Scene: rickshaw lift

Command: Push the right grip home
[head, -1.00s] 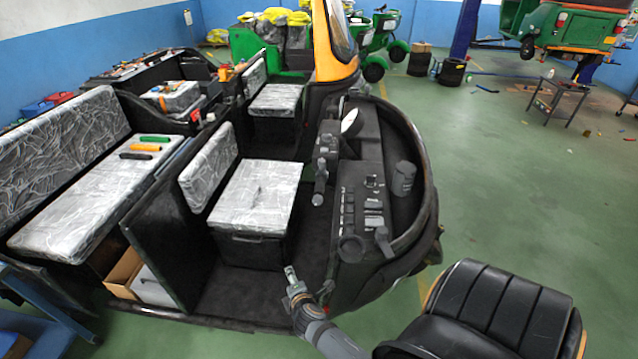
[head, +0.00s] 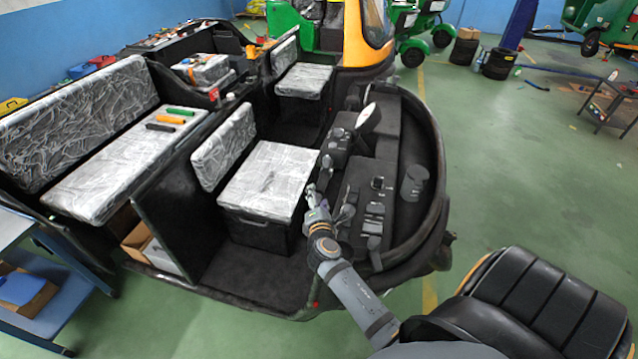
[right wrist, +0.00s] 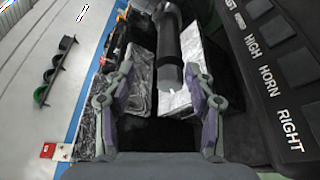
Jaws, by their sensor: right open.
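The right grip (right wrist: 168,42) is a dark cylinder in the right wrist view, running from the top edge down to between my fingertips. Its near end is paler grey; I cannot tell how far the grip sits on its bar. In the head view the grip (head: 325,165) is small, in front of the dashboard. My right gripper (right wrist: 159,72) is open, its two fingers spread to either side of the grip's near end with gaps visible. In the head view my right gripper (head: 314,192) is just below the grip. My left gripper is not in view.
The dashboard (head: 375,210) with switches and levers lies right of my right gripper. A plastic-wrapped front seat (head: 268,180) is to its left. Green, orange and black handled items (head: 170,119) lie on the rear bench (head: 115,180). A black padded seat (head: 550,300) stands at lower right.

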